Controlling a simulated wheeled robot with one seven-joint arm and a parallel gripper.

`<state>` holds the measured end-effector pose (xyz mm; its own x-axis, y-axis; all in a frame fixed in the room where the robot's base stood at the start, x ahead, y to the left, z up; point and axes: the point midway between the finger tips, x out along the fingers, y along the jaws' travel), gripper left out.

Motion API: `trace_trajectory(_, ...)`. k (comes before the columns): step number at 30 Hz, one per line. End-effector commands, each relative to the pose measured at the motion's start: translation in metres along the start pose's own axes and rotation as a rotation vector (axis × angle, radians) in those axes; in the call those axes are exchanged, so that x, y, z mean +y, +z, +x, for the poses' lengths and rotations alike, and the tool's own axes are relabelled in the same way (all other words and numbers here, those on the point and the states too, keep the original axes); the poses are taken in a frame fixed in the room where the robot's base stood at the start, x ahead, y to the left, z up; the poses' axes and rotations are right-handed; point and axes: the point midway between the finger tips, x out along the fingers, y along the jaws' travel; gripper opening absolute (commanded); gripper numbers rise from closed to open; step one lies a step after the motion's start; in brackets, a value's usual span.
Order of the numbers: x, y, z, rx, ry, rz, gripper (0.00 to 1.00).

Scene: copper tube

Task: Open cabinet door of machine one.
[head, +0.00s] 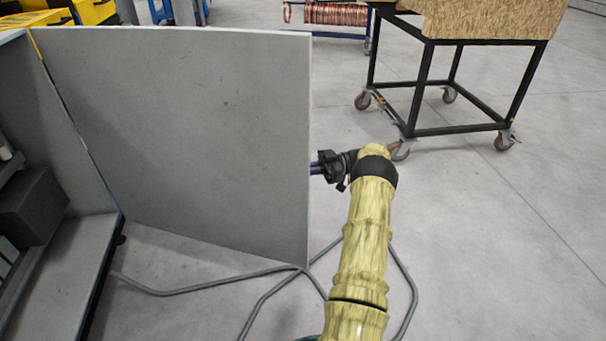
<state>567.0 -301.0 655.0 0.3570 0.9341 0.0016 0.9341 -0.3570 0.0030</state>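The grey cabinet door (190,130) stands swung out from the machine's cabinet (60,285) at the left of the head view. Its hinge side is at the left and its free edge is at the right. The cabinet's inside shows, with dark parts in it. My gripper (314,168) is at the door's free edge, at about mid-height, coming from the right. Its fingertips are small and partly hidden at the edge, so I cannot tell whether they hold the door or are apart from it.
A black wheeled cart (425,90) with a wooden board box (495,18) stands at the back right. A copper coil (336,14) is on a rack behind. Grey cables (180,290) lie on the floor below the door. The floor at the right is clear.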

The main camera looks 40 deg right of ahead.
Motion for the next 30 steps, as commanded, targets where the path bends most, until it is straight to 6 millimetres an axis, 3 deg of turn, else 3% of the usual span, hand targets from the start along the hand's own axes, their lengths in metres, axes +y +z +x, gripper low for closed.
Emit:
trace_trajectory(1, 0.004, -0.001, 0.007, 0.007, -0.005, -0.004, 0.00)
trace_trajectory(13, 0.004, -0.001, 0.001, 0.007, 0.002, -0.003, 0.00)
trace_trajectory(15, 0.003, -0.001, 0.001, 0.007, 0.003, -0.003, 0.19)
trace_trajectory(17, 0.003, -0.001, -0.001, 0.006, 0.004, -0.003, 0.30)
trace_trajectory(30, 0.001, 0.000, -0.016, 0.002, 0.014, -0.002, 0.30)
